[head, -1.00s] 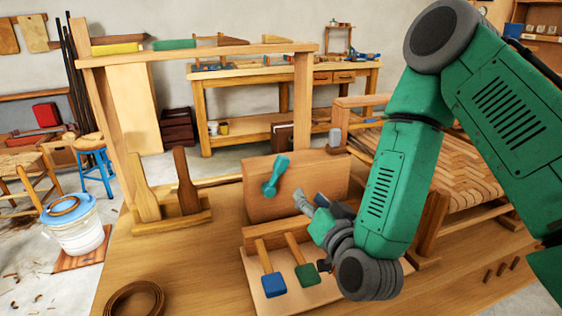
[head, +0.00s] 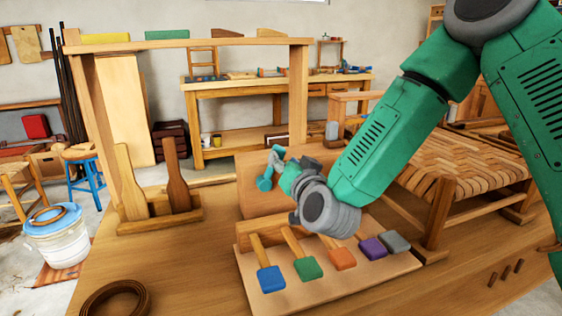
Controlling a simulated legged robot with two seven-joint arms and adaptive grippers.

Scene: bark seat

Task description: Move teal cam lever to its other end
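The teal cam lever (head: 265,182) is on the face of an upright wooden block (head: 252,200) on the bench. Its lower, rounded end shows to the left of my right gripper (head: 279,160). The gripper's fingers are at the lever's upper part and hide some of it. I cannot tell whether they touch it or how far apart they are. My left gripper is not in view.
A wooden rack (head: 405,262) with several coloured-head tools stands in front of the block. Two wooden paddles (head: 177,185) stand in a holder at left. A coiled strap (head: 115,300) lies at the front left. A woven seat (head: 455,165) is at right.

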